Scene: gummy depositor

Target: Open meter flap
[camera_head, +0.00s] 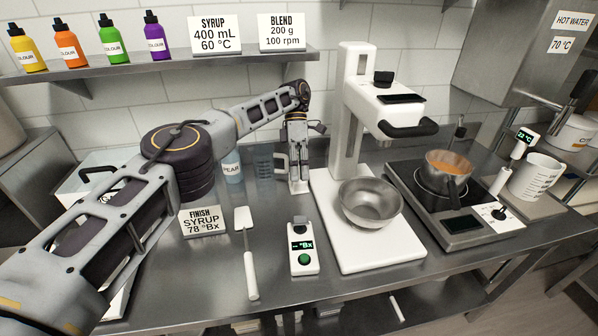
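The meter (304,263) is a small white handheld-size device lying on the steel counter, left of the white mixer stand. It has a dark display reading "°Bx" and a green button. A dark grey flap (299,225) sits at its far end and looks down over the sensing spot. My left gripper (299,188) points down just behind the meter, apart from it. Its two fingers look close together with nothing between them. My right gripper is out of view.
A white spatula (246,250) lies left of the meter, by a "FINISH SYRUP 78 °Bx" card (202,221). Right stand the mixer (358,110) with a steel bowl (369,204) and a hot plate (463,225) with a pot (445,178). The counter in front of the meter is clear.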

